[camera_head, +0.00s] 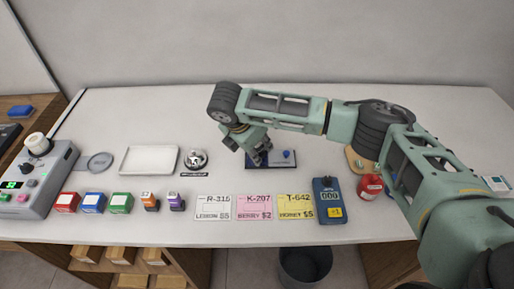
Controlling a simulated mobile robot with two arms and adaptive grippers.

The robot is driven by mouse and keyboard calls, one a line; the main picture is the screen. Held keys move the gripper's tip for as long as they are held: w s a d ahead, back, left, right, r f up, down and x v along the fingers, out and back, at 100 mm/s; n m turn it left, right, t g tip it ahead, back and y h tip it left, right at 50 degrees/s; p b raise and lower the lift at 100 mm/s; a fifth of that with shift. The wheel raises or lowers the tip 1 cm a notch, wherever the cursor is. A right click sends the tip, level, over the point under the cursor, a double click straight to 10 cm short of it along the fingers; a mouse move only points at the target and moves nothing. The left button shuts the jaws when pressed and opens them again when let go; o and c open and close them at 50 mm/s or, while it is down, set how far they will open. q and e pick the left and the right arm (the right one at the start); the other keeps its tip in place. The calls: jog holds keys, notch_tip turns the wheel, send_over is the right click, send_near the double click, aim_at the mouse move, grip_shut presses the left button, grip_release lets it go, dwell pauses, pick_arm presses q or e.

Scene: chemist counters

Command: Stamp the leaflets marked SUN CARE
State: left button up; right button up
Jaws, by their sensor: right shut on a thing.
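My right gripper (247,151) is shut at the left end of a dark mat (267,163); what it holds is hidden by its fingers. A small blue piece (287,155) stands on the mat to the right. My left gripper is not in view.
A white tray (149,160) and a silver bell (196,157) stand left of my gripper. Red (67,202), blue (93,203) and green (120,203) boxes line the front. A blue counter device (328,201) and red bottle (369,187) are to the right. A bin (305,266) stands below.

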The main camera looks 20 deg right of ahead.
jog(key=shift+s+f+p, duration=0.2)
jog(key=shift+f+p, duration=0.05)
jog(key=shift+p, duration=0.05)
dwell(1.4)
notch_tip(320, 180, up, 2)
jog(key=p, duration=0.2)
jog(key=shift+w+r+p, duration=0.15)
jog(key=shift+r+p, duration=0.1)
jog(key=shift+p, duration=0.15)
notch_tip(320, 180, up, 5)
jog(key=p, duration=0.5)
jog(key=shift+p, duration=0.35)
jog(key=shift+f, duration=0.15)
